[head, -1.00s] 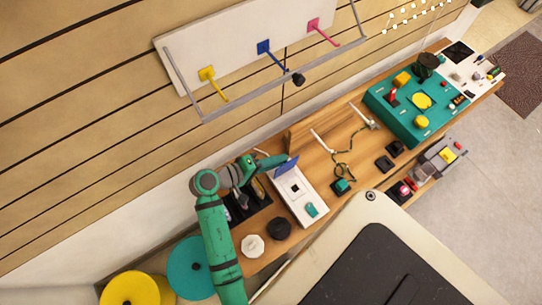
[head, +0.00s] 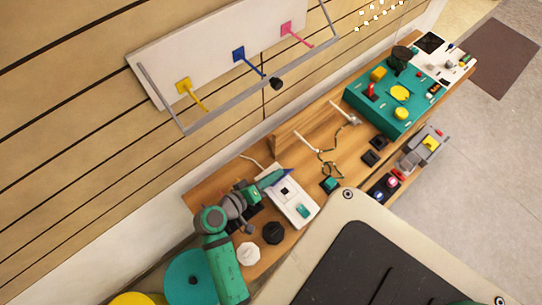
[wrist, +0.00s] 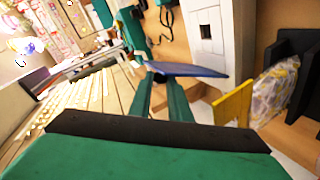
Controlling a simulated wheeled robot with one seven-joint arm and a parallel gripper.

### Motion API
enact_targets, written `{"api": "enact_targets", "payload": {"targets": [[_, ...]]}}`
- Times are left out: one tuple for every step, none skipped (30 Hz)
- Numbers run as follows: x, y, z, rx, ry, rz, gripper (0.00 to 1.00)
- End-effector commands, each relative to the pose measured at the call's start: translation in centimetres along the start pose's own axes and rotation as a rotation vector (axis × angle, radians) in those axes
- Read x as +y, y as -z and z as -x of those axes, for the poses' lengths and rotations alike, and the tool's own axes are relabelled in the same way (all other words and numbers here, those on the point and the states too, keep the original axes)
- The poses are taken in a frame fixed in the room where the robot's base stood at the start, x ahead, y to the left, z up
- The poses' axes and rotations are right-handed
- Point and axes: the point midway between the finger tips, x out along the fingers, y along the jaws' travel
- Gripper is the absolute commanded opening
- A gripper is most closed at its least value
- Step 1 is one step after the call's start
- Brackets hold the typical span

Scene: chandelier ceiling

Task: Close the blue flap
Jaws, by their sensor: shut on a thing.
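The blue flap (head: 286,175) is at the far end of the white box (head: 302,215) on the wooden bench. In the wrist view the flap (wrist: 190,69) is a thin tilted plate, raised beside the white box (wrist: 207,38). My gripper (head: 276,178) is at the flap's left side in the head view. In the wrist view its two green fingers (wrist: 160,78) are closed at the left part of the flap, and the exact grip is partly hidden. A dark square opening (head: 285,190) shows in the box top.
A yellow panel (wrist: 233,103) stands near my fingers. A teal console (head: 392,98) is further right on the bench. A rail with coloured hooks (head: 230,60) is on the wall.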

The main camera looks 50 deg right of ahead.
Motion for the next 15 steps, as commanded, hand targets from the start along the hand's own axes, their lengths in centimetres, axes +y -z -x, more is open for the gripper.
{"api": "enact_targets", "payload": {"targets": [[0.15, 0.09, 0.11, 0.006, -0.001, -0.007, 0.0], [0.16, 0.07, 0.11, 0.007, -0.001, -0.01, 0.0], [0.16, 0.05, 0.11, 0.008, -0.001, -0.012, 0.0], [0.16, 0.04, 0.11, 0.008, -0.001, -0.013, 0.0], [0.17, 0.03, 0.11, 0.009, -0.001, -0.014, 0.0], [0.17, 0.03, 0.11, 0.009, -0.001, -0.015, 0.0], [0.17, 0.02, 0.1, 0.009, -0.001, -0.015, 0.0], [0.17, 0.02, 0.1, 0.009, -0.001, -0.015, 0.0], [0.18, 0.02, 0.1, 0.009, -0.001, -0.015, 0.0], [0.18, 0.02, 0.09, 0.009, -0.001, -0.015, 0.0], [0.18, 0.02, 0.09, 0.009, -0.001, -0.015, 0.0], [0.18, 0.01, 0.09, 0.009, -0.001, -0.015, 0.0], [0.18, 0.01, 0.09, 0.008, -0.001, -0.014, 0.0], [0.18, 0.01, 0.09, 0.008, -0.001, -0.014, 0.0], [0.18, 0.01, 0.08, 0.008, -0.001, -0.014, 0.19]]}}
